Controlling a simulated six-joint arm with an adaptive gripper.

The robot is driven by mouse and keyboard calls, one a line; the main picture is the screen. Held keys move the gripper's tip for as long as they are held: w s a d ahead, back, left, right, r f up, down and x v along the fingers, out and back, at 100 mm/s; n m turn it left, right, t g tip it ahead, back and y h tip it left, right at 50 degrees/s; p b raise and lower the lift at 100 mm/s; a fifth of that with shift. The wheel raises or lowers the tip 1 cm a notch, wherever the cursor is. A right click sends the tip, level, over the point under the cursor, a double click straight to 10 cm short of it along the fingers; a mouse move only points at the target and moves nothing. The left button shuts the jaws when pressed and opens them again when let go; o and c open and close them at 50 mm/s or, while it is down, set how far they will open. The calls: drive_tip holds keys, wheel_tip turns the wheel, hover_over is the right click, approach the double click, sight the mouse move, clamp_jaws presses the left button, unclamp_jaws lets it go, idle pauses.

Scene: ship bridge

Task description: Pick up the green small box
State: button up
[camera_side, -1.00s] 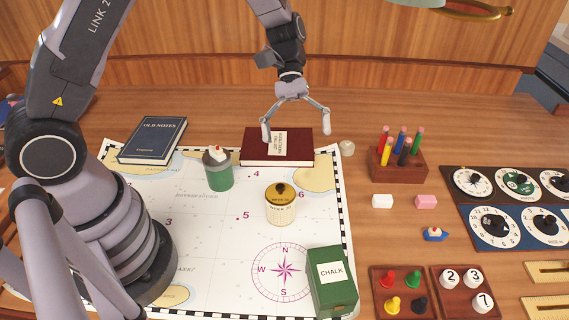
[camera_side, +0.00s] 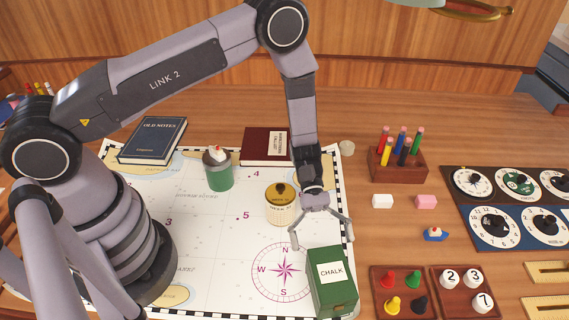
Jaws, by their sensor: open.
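The green small box (camera_side: 332,289) with a white "CHALK" label lies on the lower right part of the white chart (camera_side: 215,265), beside the compass rose. My gripper (camera_side: 321,242) is open and empty, with its fingers spread. In the picture its fingertips are just above the far end of the box. I cannot tell the exact height gap or whether they touch.
A cream jar (camera_side: 280,207) with a yellow lid stands close left of my gripper. A green canister (camera_side: 218,170) and a dark red book (camera_side: 263,146) are farther back. Trays of pegs (camera_side: 399,291) and number discs (camera_side: 466,290) lie right of the box.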

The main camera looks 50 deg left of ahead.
sight(331, 271)
drive_tip(key=shift+x, duration=2.75)
drive_tip(key=shift+w+r, duration=0.15)
drive_tip(key=c, duration=1.2)
drive_tip(key=shift+c, duration=0.2)
drive_tip(key=shift+r, duration=0.15)
